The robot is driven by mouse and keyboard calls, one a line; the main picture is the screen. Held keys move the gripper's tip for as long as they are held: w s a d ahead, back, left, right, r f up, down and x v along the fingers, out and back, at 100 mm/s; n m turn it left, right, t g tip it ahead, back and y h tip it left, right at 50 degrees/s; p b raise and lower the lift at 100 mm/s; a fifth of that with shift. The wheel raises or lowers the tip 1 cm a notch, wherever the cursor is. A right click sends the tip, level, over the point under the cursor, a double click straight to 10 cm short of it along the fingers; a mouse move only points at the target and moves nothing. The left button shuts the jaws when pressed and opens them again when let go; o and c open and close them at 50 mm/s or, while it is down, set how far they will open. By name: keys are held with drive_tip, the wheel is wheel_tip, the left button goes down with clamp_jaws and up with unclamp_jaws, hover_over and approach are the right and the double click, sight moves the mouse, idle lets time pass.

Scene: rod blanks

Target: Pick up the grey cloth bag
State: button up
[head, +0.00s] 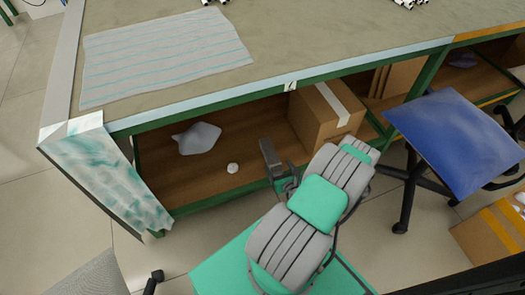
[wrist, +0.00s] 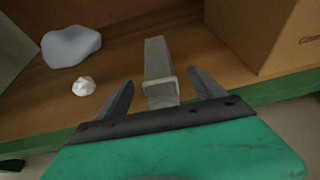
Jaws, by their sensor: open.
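The grey cloth bag (head: 197,138) looks like a soft, flattened lump lying on the brown lower shelf at the left of the bench. In the wrist view the bag (wrist: 70,46) is at the upper left, apart from the fingers. My gripper (head: 277,170) is at the shelf's front, to the right of the bag. In the wrist view my gripper (wrist: 160,76) has its two dark fingers spread.
A small white crumpled lump (head: 232,168) lies between the bag and my gripper. A cardboard box (head: 326,112) stands on the shelf to the right. The green frame edges the benchtop (head: 330,30) above. A blue chair (head: 455,135) is at the right. Shelf around the bag looks clear.

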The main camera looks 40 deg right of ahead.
sight(272, 158)
drive_tip(key=b+x, duration=0.1)
drive_tip(key=x, duration=0.1)
drive_tip(key=b+x, duration=0.1)
drive_tip(key=x, duration=0.2)
drive_tip(key=b+x, duration=0.1)
drive_tip(key=x, duration=0.1)
drive_tip(key=shift+w+a+f, duration=0.2)
drive_tip(key=shift+w+f, duration=0.05)
drive_tip(key=shift+w+d, duration=0.25)
drive_tip(key=shift+w, duration=0.15)
drive_tip(key=shift+c, duration=0.2)
drive_tip(key=c, duration=1.5)
